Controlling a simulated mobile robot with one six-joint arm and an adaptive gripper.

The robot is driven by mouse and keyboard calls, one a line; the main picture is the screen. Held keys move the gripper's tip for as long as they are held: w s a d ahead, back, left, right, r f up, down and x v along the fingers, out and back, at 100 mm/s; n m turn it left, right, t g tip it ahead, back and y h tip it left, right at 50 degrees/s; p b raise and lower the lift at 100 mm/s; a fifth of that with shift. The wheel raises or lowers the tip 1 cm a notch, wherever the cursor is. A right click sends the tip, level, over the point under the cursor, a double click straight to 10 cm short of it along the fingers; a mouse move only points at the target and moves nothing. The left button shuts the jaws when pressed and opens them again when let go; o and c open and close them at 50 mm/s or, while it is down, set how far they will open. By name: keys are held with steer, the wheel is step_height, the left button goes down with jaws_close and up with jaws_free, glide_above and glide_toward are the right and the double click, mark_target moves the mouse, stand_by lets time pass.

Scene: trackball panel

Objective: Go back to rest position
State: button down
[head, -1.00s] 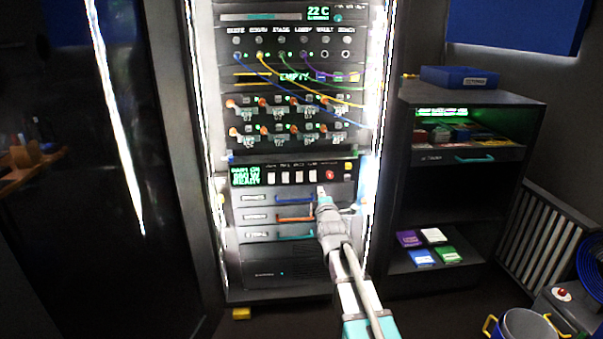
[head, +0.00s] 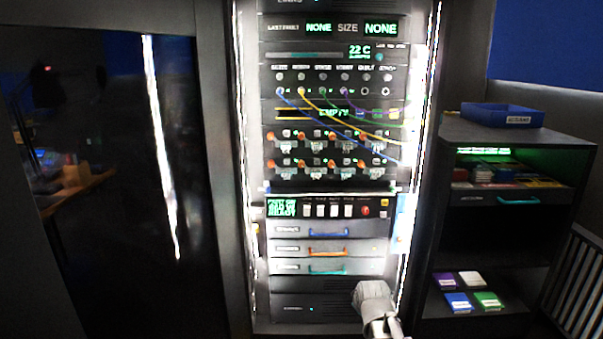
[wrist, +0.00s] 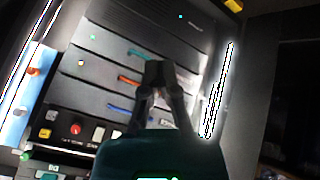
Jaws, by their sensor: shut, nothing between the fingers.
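My gripper (wrist: 157,72) shows in the wrist view with its dark fingertips together and nothing between them. It is in front of the rack's drawers, and I cannot tell how far off. In the head view only my pale grey wrist (head: 374,300) shows at the bottom, and the fingers cannot be made out there. The rack (head: 325,228) stands upright with a control panel (head: 330,208) of white switches and a red button. Below it are drawers with a blue handle (head: 328,232), an orange handle (head: 327,248) and a teal handle (head: 327,267).
A dark shelf unit (head: 500,220) stands right of the rack, with a blue tray (head: 502,116) on top and several coloured boxes low down. A dark glossy panel (head: 110,190) is at the left. Several cables (head: 330,118) hang across the rack's upper part.

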steer(key=s+f+m+g+p, duration=0.1)
steer(key=s+m+g, duration=0.25)
steer(key=s, duration=0.45)
steer(key=s+f+m+g, duration=0.2)
steer(key=s+m+g, duration=0.15)
steer(key=s, duration=0.55)
step_height(320, 180, up, 38)
steer(key=p, duration=3.7)
steer(key=shift+w+f, duration=0.15)
steer(key=shift+f, duration=0.05)
